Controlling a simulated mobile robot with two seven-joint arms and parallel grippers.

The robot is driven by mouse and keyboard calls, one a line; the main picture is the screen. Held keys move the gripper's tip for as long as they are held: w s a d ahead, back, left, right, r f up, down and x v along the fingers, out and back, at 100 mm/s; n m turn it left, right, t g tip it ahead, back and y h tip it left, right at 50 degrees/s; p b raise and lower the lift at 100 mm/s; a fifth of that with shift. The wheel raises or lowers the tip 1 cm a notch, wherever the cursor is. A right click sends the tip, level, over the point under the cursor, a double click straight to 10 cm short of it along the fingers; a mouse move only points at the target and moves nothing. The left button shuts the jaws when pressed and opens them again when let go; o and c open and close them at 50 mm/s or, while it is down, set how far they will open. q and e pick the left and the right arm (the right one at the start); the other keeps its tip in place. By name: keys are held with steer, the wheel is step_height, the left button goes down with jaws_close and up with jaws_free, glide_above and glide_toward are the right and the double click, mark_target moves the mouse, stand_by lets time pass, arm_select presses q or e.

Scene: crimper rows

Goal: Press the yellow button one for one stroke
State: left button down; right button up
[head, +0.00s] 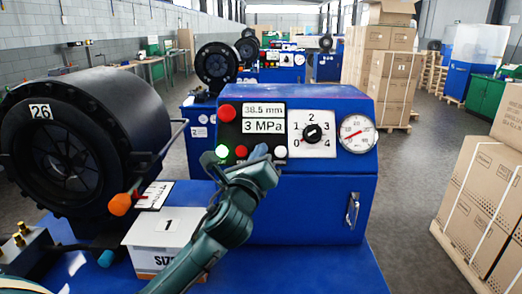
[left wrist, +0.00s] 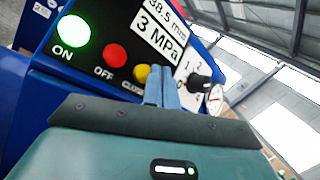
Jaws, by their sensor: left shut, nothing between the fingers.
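The blue crimper's control panel (head: 262,128) faces me, with readouts of 38.5 mm and 3 MPa. In the left wrist view, the yellow button (left wrist: 142,73) sits right of the red OFF button (left wrist: 115,54), with a partly covered label below it. My left gripper (head: 259,153) is shut and empty, its fingertips in front of the panel, hiding the yellow button in the head view. In the left wrist view the closed fingers (left wrist: 161,86) appear just right of the yellow button; I cannot tell whether they touch the panel. My right gripper is out of view.
The green ON button (head: 222,151) is lit, and a white button (head: 280,152) is right of my fingertips. A dial (head: 312,133) and gauge (head: 357,133) are farther right. A black crimper head (head: 70,150) and a box marked 1 (head: 165,240) stand left.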

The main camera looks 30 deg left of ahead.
arm_select(q)
steer(key=s+r+p, duration=0.1)
steer(key=s+d+p, duration=0.1)
steer(key=s+r+p, duration=0.1)
steer(key=shift+s+d+r, duration=0.3)
steer(key=shift+d+r, duration=0.05)
steer(key=shift+d, duration=0.05)
stand_by(1.1)
